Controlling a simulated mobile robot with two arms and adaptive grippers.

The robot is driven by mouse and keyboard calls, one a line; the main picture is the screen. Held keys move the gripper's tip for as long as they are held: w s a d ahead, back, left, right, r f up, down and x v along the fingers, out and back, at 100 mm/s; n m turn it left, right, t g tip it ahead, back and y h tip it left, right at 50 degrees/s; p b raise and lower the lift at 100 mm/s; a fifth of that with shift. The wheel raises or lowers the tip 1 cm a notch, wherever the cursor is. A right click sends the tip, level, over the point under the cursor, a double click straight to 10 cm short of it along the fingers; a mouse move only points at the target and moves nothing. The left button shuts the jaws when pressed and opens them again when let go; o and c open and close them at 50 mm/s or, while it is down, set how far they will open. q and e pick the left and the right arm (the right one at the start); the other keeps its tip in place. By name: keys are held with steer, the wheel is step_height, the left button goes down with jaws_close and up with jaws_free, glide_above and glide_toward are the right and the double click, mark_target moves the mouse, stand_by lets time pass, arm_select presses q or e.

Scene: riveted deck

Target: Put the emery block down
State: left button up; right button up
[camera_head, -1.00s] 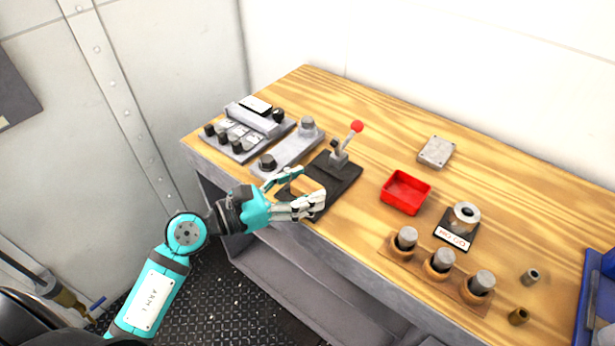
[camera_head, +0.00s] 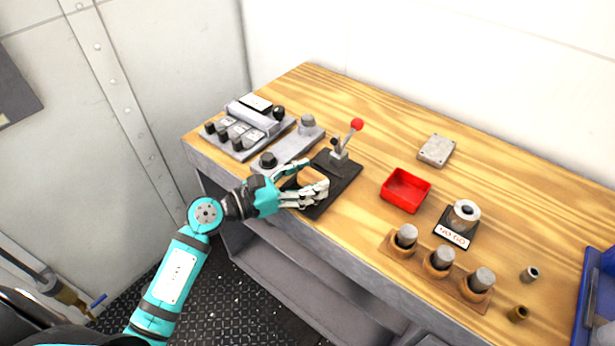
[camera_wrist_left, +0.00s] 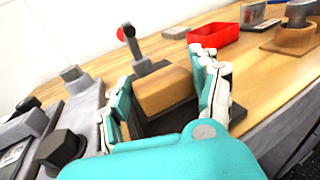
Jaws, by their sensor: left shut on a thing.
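The emery block is a tan and dark block (camera_wrist_left: 165,90) between the fingers of my left gripper (camera_wrist_left: 168,105) in the left wrist view. In the head view the block (camera_head: 309,176) shows partly between the fingers, and my left gripper (camera_head: 306,183) is shut on it. The gripper is over the black base plate (camera_head: 343,173) of the red-knobbed lever. I cannot tell whether the block's underside touches the plate. My right gripper is not in view.
The lever (camera_head: 341,148) stands just behind the gripper. Grey fixtures (camera_head: 292,150) are to its left. A red tray (camera_head: 406,190), a ring gauge (camera_head: 465,214) and a wooden holder with cylinders (camera_head: 438,271) are to the right. Bare bench (camera_head: 360,250) lies in front of the tray.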

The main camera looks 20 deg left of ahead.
arm_select(q)
steer(key=o, duration=0.7)
steer(key=shift+f, duration=0.2)
steer(key=o, duration=0.5)
steer(key=shift+r, duration=0.1)
steer(key=shift+c, duration=0.2)
